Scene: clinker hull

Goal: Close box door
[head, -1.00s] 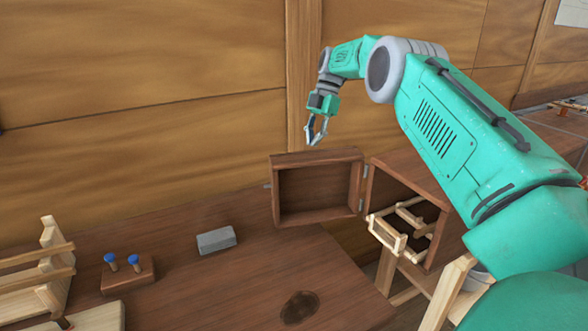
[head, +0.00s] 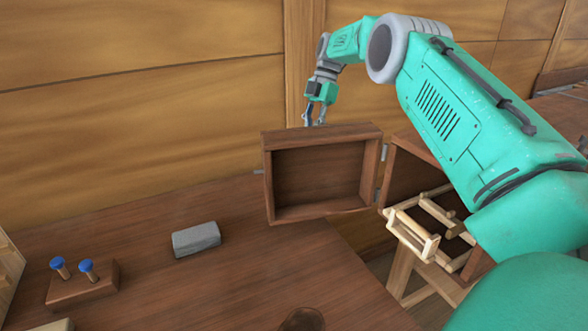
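The brown wooden box (head: 408,172) stands at the right, partly hidden behind my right arm. Its hollow, tray-like door (head: 318,175) is hinged at the box's left edge and stands wide open, out to the left. My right gripper (head: 314,122) is at the far side of the door, just above its top edge. Its fingertips are partly hidden behind the door, and I cannot tell whether they touch it or how far apart they are. My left gripper is not in view.
A pale wooden frame (head: 428,232) sits at the box's opening. A grey block (head: 196,240) lies on the brown table (head: 235,285). A wooden block with two blue-topped pegs (head: 82,285) is at the left. The plank wall (head: 140,110) is close behind the door.

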